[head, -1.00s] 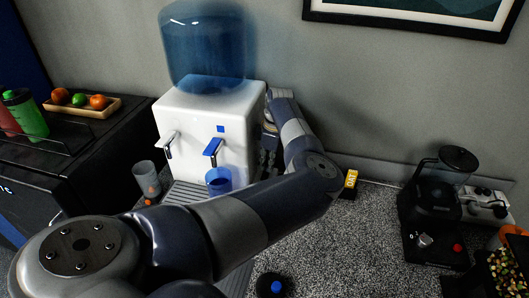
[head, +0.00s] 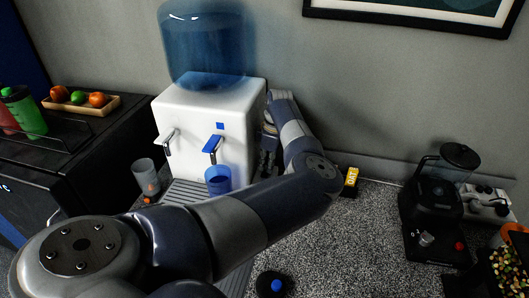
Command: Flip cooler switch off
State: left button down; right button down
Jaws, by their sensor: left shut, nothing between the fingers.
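The white water cooler (head: 200,125) stands against the wall with a blue water bottle (head: 200,45) on top. It has a white tap and a blue tap on its front. My left arm reaches across the front and bends back along the cooler's right side. My left gripper (head: 267,162) points down there, shut and empty, close beside the cooler's right side. I cannot tell whether it touches the cooler. No switch shows; the cooler's right side is turned away from view. My right gripper is not in view.
A blue cup (head: 218,180) is below the blue tap, and a clear cup (head: 146,176) stands to the left. A yellow-labelled box (head: 350,181) lies right of my arm. A black blender (head: 437,190) and power strip (head: 488,203) are farther right. The speckled counter (head: 345,235) between is mostly clear.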

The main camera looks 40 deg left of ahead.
pick_arm(q)
notch_tip(320, 180, up, 7)
jog(key=p, duration=0.4)
jog(key=shift+p, duration=0.35)
dwell(0.5)
jog(key=shift+s+d+f, duration=0.1)
